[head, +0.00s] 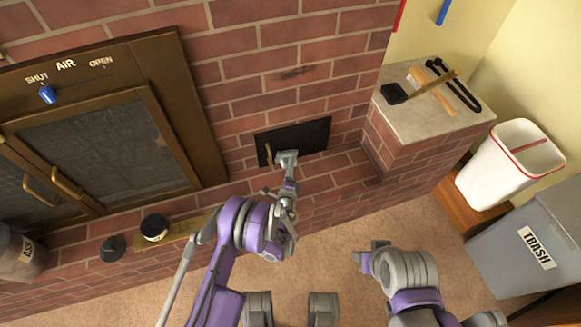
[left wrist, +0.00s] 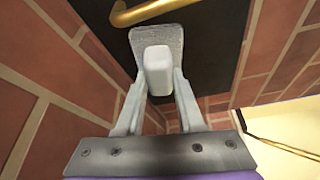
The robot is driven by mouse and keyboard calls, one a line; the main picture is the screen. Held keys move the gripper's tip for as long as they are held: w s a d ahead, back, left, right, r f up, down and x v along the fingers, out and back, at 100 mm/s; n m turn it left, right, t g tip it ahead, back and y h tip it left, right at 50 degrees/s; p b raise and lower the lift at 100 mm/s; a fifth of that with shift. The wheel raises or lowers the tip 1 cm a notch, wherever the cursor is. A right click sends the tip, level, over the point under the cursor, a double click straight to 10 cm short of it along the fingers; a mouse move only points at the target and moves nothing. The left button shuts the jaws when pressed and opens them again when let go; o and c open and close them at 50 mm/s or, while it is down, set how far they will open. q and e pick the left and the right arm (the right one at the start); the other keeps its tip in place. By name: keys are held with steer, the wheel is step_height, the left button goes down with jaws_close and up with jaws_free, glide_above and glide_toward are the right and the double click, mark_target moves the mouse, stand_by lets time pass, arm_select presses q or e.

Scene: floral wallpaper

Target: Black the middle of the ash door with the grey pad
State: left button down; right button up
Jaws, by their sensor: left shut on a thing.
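The black ash door (head: 305,138) is set low in the brick wall, with a brass handle (head: 268,153) at its left end. My left gripper (head: 287,168) is in front of the door's lower part, right of the handle. In the left wrist view it is shut on the pale block of the grey pad (left wrist: 160,40). The pad's flat face is turned to the door, just below the brass handle (left wrist: 150,12); I cannot tell whether it touches. My right gripper (head: 368,257) hangs over the floor, away from the door, with nothing visible in it.
An open black tin (head: 154,228) stands on a brass-coloured strip, with a dark round lid (head: 113,247) left of it. The glazed stove doors (head: 105,140) are at left. A brick ledge (head: 425,125) with tools, a white bin (head: 508,165) and a grey trash bin (head: 530,245) are at right.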

mark_target(296, 164)
arm_select(q)
steer(key=shift+w+a, duration=0.3)
steer(key=shift+w, duration=0.6)
stand_by(0.4)
steer(key=shift+d, duration=0.1)
steer(key=shift+w+d+f+b, duration=0.1)
steer(key=shift+w+d+b, duration=0.2)
steer(key=shift+d, duration=0.4)
steer(key=shift+w+d+b, duration=0.1)
steer(key=shift+d+b, duration=0.25)
steer(key=shift+d, duration=0.35)
steer(key=shift+w+d, duration=0.1)
steer(key=shift+d, duration=0.3)
steer(key=shift+d, duration=0.1)
